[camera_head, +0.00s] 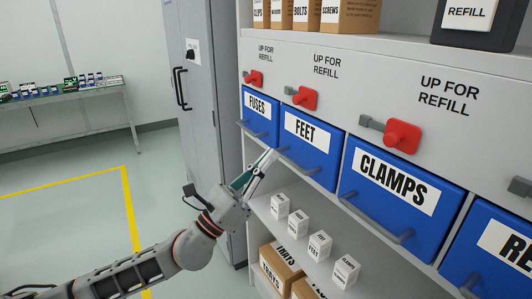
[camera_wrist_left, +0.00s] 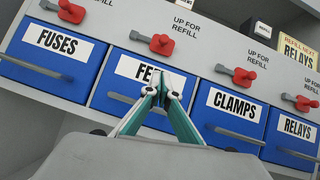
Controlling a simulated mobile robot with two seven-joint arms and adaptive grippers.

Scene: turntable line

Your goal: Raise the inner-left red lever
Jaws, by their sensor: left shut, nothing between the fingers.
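The inner-left red lever (camera_head: 305,98) is on the grey panel above the blue FEET bin (camera_head: 311,150). Its red knob sits to the right of a small grey mount. The same lever shows in the left wrist view (camera_wrist_left: 162,44), above and apart from the fingertips. My left gripper (camera_head: 271,156) is shut and empty, in front of the bins and below the lever. In the left wrist view its fingertips (camera_wrist_left: 162,86) meet in front of the FEET label and cover part of it. My right gripper is not in view.
Similar red levers sit above the FUSES bin (camera_head: 260,114), the CLAMPS bin (camera_head: 391,195) and the RELAYS bin (camera_wrist_left: 291,136). Bin handles stick out. Small white boxes (camera_head: 299,222) stand on the shelf below. A grey cabinet (camera_head: 204,100) stands left. The floor at left is open.

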